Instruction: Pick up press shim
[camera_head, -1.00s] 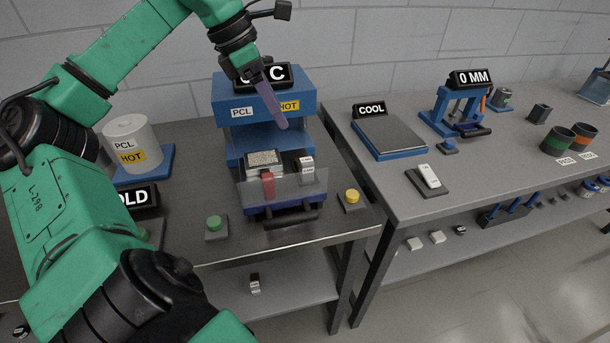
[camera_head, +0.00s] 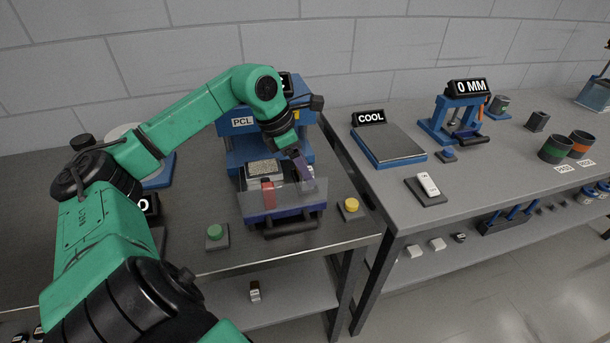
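My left gripper (camera_head: 304,168) is low over the right part of the blue press's (camera_head: 240,140) tray, behind the clear guard (camera_head: 283,204). My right gripper is not in view.
A green button (camera_head: 215,232) and yellow button (camera_head: 351,205) flank the press. A similar small labelled block (camera_head: 255,291) sits on the lower shelf (camera_head: 295,300). The right table holds the COOL plate (camera_head: 388,142) and a white piece (camera_head: 428,184) on a dark pad.

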